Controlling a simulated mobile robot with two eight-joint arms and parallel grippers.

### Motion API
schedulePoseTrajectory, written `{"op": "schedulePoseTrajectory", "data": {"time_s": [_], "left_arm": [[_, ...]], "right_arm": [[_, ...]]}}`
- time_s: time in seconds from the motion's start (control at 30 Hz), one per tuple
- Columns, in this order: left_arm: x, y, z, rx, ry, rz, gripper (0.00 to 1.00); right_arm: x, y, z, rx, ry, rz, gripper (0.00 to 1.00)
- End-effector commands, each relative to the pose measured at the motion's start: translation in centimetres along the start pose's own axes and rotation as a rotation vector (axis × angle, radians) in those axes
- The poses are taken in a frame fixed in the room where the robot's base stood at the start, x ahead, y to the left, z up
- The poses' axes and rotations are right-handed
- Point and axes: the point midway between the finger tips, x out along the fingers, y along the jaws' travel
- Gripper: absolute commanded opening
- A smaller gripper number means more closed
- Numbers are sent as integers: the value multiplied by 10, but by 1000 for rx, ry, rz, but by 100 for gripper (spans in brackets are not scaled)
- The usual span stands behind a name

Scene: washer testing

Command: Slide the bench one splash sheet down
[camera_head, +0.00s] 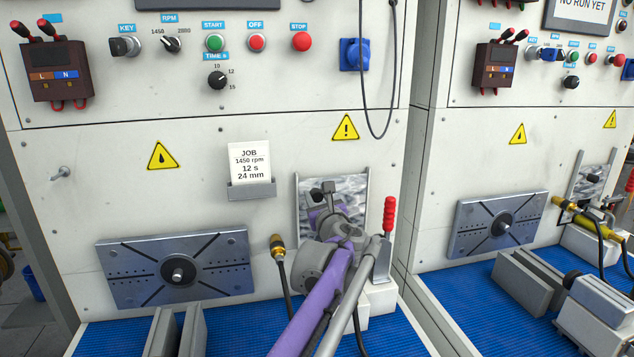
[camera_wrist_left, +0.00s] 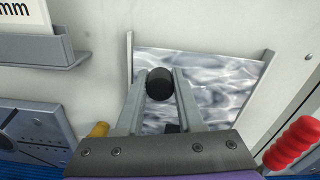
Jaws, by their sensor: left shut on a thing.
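The splash sheet of bench one (camera_head: 350,190) is a clear, rippled panel between two upright metal rails on the bench's front, right of the job card. My left gripper (camera_head: 323,192) is in front of it, and my purple and grey arm hides much of its lower part. In the left wrist view the sheet (camera_wrist_left: 225,85) fills the space between the rails. There the left gripper (camera_wrist_left: 160,85) is shut on a round black knob (camera_wrist_left: 159,82) in front of the sheet. My right gripper is not in view.
A red-handled lever (camera_head: 389,215) stands close right of my arm. A brass-tipped cable (camera_head: 277,246) and a slotted metal plate (camera_head: 178,268) are to the left. The job card holder (camera_head: 251,190) is above left. Bench two (camera_head: 520,130) stands at the right.

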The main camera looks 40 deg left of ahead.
Motion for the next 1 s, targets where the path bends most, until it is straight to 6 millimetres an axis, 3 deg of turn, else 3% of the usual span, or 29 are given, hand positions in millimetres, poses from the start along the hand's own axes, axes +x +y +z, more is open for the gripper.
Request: {"op": "schedulePoseTrajectory", "data": {"time_s": [0.03,0.2,0.6,0.63,0.7,0.8,1.0], "left_arm": [[0,4,-18,2,1,0,0],[0,9,-47,0,1,0,0],[-1,10,-54,-4,4,-1,0],[-1,10,-54,-4,3,-1,42],[-1,10,-53,-3,3,-1,55],[0,10,-53,-2,2,0,67],[0,10,-52,-1,1,0,67]], "right_arm": [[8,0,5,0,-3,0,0],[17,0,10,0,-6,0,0],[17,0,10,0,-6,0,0],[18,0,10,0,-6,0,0],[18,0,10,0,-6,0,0],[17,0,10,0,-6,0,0],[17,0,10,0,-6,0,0]]}}
